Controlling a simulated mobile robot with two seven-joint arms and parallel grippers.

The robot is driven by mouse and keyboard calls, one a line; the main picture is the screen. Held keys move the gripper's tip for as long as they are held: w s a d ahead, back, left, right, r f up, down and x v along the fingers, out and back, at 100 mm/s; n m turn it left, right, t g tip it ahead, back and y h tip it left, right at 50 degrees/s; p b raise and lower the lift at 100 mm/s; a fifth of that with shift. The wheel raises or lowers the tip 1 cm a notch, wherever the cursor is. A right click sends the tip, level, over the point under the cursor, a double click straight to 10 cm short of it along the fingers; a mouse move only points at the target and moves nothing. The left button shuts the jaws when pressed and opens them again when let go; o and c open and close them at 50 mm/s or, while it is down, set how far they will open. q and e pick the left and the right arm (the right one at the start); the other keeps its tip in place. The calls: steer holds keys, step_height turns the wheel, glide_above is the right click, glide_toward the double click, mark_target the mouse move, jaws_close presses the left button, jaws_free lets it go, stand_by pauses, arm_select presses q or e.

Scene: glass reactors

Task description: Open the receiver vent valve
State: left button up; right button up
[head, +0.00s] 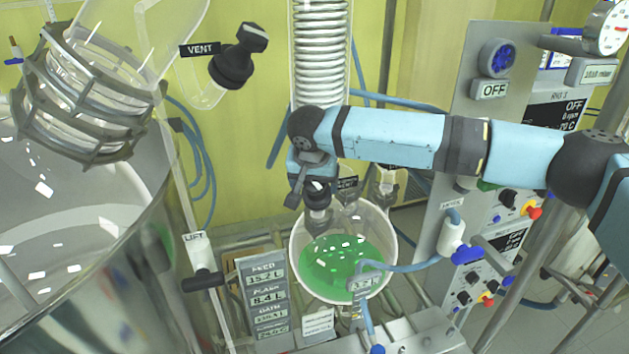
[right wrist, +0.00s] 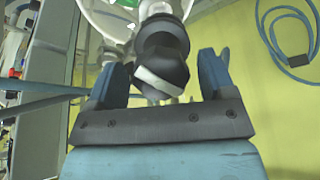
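The receiver (head: 378,232) is a round glass vessel with green liquid, low in the middle of the head view. A black valve (head: 319,218) stands on its top left, just below my right gripper (head: 308,178); a dark label beside it is partly hidden and hard to read. In the right wrist view, my right gripper (right wrist: 162,85) is open. Its two fingers stand on either side of a black valve knob (right wrist: 163,65) with a pale bar across its end, and gaps show at both sides. My left gripper is not in view.
Another black valve (head: 233,66) labelled VENT is on glass at the upper left. A glass coil condenser (head: 320,50) rises behind my right wrist. A large vessel (head: 75,240) fills the left. A control panel (head: 490,100) and blue hoses (head: 405,266) are at the right.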

steer(key=c, duration=0.8)
steer(key=shift+s+n, duration=0.1)
steer(key=shift+n, duration=0.2)
